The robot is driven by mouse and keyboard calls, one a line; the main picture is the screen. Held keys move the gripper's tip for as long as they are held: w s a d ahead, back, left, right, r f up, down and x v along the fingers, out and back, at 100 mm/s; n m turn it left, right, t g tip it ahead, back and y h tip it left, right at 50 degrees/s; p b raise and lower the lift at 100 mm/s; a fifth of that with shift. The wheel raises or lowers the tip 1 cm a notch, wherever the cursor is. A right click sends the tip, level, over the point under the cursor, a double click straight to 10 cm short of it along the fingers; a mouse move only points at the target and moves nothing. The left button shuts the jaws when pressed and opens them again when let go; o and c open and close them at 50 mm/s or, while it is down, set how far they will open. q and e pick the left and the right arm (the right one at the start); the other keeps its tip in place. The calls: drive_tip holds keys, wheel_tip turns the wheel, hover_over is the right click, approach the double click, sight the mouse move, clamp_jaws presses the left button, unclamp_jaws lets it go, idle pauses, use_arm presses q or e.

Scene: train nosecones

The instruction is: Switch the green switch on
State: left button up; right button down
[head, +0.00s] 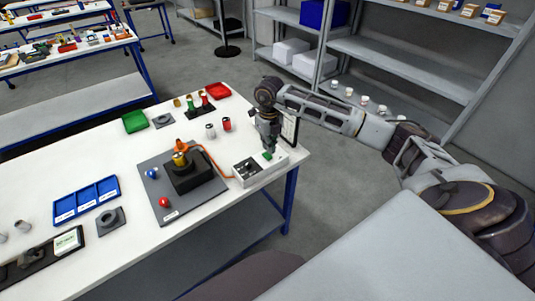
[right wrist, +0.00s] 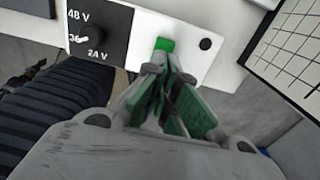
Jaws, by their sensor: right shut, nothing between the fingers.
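The green switch (right wrist: 165,44) sits on a white control box (right wrist: 185,22), between a dial (right wrist: 83,39) marked 48 V, 36 and 24 V and a dark round spot. In the head view the control box (head: 249,172) is at the table's right end, and the green switch (head: 268,156) shows just below my right gripper (head: 268,148). My right gripper (right wrist: 165,72) is shut and empty, with its fingertips right beside the green switch. I cannot tell whether they touch it. The switch's on or off position is unclear. My left gripper is not in view.
An orange cable runs from the box to a black block (head: 190,181) on a grey board (head: 157,209). A framed grid sheet (head: 289,127) stands at the table's right edge. Red (head: 218,91) and green (head: 134,122) trays lie further back. Shelves stand behind.

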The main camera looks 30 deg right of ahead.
sight(269, 157)
drive_tip(key=shift+r+p, duration=0.8)
drive_tip(key=shift+r, duration=0.8)
